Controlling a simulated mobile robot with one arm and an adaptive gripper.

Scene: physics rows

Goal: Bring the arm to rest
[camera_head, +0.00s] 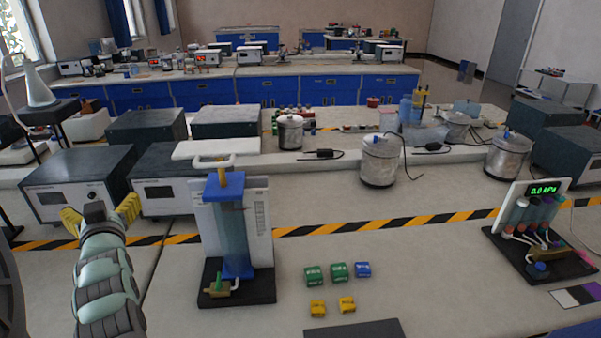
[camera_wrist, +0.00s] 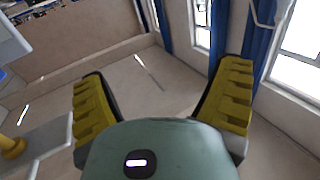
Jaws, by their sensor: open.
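My gripper (camera_head: 101,211) is at the left of the head view, raised above the bench top, with its yellow fingers spread apart and nothing between them. In the wrist view my gripper (camera_wrist: 163,100) also shows open and empty, with a wall and windows beyond it. My arm reaches up from the lower left of the head view. No part of the gripper appears to hold anything.
A blue-topped apparatus (camera_head: 232,225) stands right of my arm. Grey instrument boxes (camera_head: 75,185) stand behind the gripper. Green blocks (camera_head: 314,275), a blue block (camera_head: 363,269) and yellow blocks (camera_head: 318,307) lie on the bench. A display rig (camera_head: 530,215) stands at the right.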

